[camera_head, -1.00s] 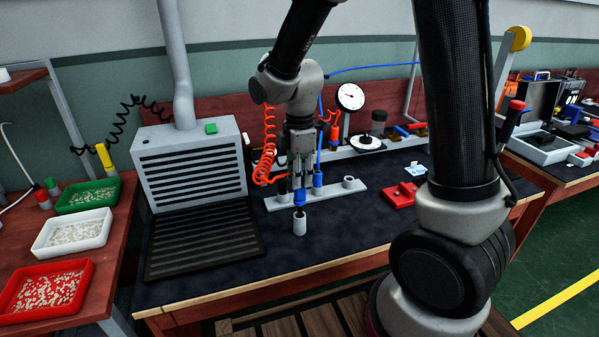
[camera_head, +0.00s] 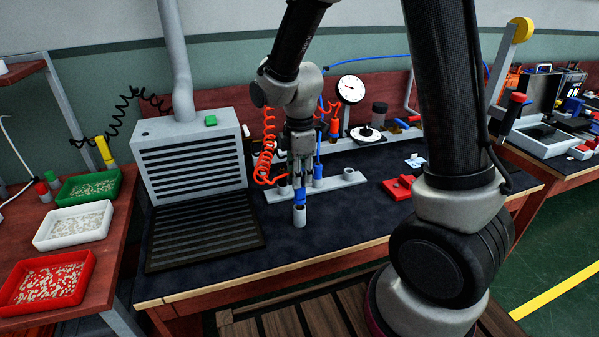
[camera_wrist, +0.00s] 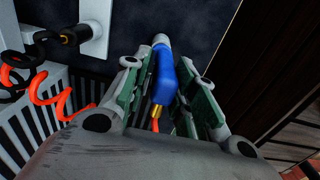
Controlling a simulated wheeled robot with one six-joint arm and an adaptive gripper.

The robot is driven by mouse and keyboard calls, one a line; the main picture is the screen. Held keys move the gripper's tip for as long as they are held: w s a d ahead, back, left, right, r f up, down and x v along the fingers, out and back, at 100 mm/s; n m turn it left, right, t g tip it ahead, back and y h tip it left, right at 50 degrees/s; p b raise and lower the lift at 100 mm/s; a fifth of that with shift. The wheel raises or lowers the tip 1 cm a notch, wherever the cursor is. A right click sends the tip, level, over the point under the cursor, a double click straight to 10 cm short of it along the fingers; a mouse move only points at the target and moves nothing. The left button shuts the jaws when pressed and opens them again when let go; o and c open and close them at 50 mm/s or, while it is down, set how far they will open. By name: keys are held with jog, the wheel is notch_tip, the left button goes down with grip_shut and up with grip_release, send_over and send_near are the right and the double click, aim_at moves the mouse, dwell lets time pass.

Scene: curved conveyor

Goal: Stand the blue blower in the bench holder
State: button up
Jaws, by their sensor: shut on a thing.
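The blue blower (camera_head: 299,196) is upright in my gripper (camera_head: 300,182), over the front of the bench.
A grey louvred extractor box (camera_head: 192,155) stands at left. A red block (camera_head: 398,189) lies at right. The front of the mat is clear.

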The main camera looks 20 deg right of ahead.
jog(key=shift+f, duration=1.05)
jog(key=o, duration=0.9)
jog(key=shift+o, duration=0.2)
notch_tip(320, 180, up, 12)
